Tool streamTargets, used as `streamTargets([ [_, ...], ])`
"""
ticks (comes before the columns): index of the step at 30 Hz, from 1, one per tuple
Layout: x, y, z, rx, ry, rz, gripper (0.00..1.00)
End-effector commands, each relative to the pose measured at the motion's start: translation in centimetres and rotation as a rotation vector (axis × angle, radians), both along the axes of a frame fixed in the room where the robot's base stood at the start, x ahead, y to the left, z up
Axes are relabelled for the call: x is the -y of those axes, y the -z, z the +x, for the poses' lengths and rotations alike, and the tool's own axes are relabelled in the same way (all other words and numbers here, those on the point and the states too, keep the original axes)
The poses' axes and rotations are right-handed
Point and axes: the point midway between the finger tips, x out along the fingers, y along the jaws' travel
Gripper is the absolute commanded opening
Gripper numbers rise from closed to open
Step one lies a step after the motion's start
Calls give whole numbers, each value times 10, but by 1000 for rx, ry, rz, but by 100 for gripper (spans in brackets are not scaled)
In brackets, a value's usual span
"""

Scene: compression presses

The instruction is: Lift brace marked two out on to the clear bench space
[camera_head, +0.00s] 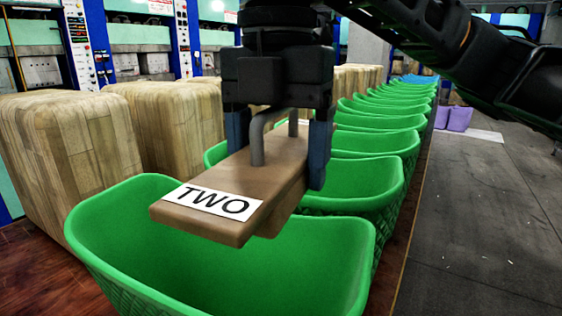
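The brace marked TWO (235,220) is a brown wooden block with a white label and a grey metal handle (257,138) on top. It hangs above the nearest green basket (130,240), overlapping its opening in the picture. My gripper (278,150) is above the brace, with its blue fingers on either side of the handle and reaching down beside the block. It appears shut on the brace's handle. The finger contact itself is partly hidden. No clear bench space can be made out for certain.
A row of green baskets (375,175) runs away behind the nearest one. Large wood-patterned blocks (70,150) stand on the left. Purple containers (455,118) are at the back right. The grey floor (480,220) on the right is mostly clear.

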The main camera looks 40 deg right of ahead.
Motion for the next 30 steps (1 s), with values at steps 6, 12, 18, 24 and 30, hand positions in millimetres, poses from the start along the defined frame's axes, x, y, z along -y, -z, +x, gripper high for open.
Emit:
streamTargets([
  [6,1,-24,0,2,2,-1,18],
  [12,0,-49,0,0,0,2,18],
  [18,0,-59,0,0,0,1,18],
  [24,0,-59,0,0,1,0,18],
  [30,0,-58,0,0,1,0,18],
])
